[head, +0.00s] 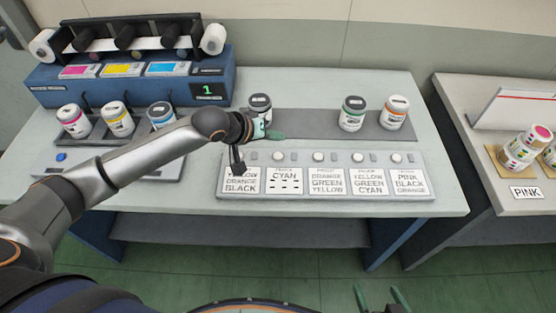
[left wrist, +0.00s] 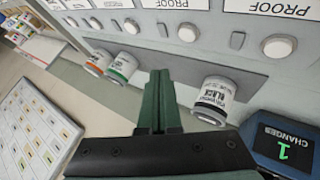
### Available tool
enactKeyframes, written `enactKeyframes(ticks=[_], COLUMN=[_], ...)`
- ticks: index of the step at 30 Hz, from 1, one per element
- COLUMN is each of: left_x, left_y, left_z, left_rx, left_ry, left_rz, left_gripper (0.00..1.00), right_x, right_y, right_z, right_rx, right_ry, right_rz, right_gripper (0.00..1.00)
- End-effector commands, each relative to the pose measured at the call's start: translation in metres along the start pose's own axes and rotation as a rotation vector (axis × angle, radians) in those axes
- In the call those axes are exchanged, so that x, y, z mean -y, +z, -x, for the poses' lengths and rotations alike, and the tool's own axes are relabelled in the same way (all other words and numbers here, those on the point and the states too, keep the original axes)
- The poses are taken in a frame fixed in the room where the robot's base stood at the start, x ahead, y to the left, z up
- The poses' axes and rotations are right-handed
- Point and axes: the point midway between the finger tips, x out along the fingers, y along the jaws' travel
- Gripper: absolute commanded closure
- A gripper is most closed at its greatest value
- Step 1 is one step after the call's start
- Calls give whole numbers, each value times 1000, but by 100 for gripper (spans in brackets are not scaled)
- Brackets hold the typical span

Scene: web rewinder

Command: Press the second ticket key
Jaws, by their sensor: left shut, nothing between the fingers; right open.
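The ticket panel (head: 330,192) is a grey strip with a row of white cards and round white keys. The second key (head: 277,157) sits above the second card, reading CYAN (head: 284,180); the left wrist view shows this key too (left wrist: 187,33). My left gripper (head: 278,135) is shut and empty, its green fingertips a little behind the second key in the head view; the left wrist view also shows the fingers (left wrist: 158,90). The height gap to the panel is unclear. My left arm hides the first key in the head view. My right gripper (head: 382,297) is open at the bottom edge.
A black-labelled jar (head: 260,103) stands just behind my left gripper. Green (head: 352,114) and orange (head: 394,112) jars stand further right on the dark strip. The blue machine (head: 130,90), with several jars before it, is at the left. A side table (head: 510,200) is at the right.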

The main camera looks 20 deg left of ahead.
Motion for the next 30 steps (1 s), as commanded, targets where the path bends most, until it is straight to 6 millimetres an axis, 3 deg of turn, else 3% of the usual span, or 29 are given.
enactKeyframes(ticks=[1, 5, 12, 30], left_x=[7, 15, 23, 24], left_y=[6, 14, 23, 23], left_z=[-9, -19, -32, -32], left_rx=[-1, -1, 0, -1], left_ry=[0, -1, -1, -1], left_rz=[-1, -2, 0, 0], left_gripper=[100, 100, 100, 100], right_x=[-1, -2, -2, -2], right_y=[12, 26, 28, 26], right_z=[-11, -23, -25, -24], right_rx=[1, 1, 2, -1], right_ry=[0, 0, 0, -1], right_rz=[0, 0, 0, -1], right_gripper=[0, 0, 0, 0])
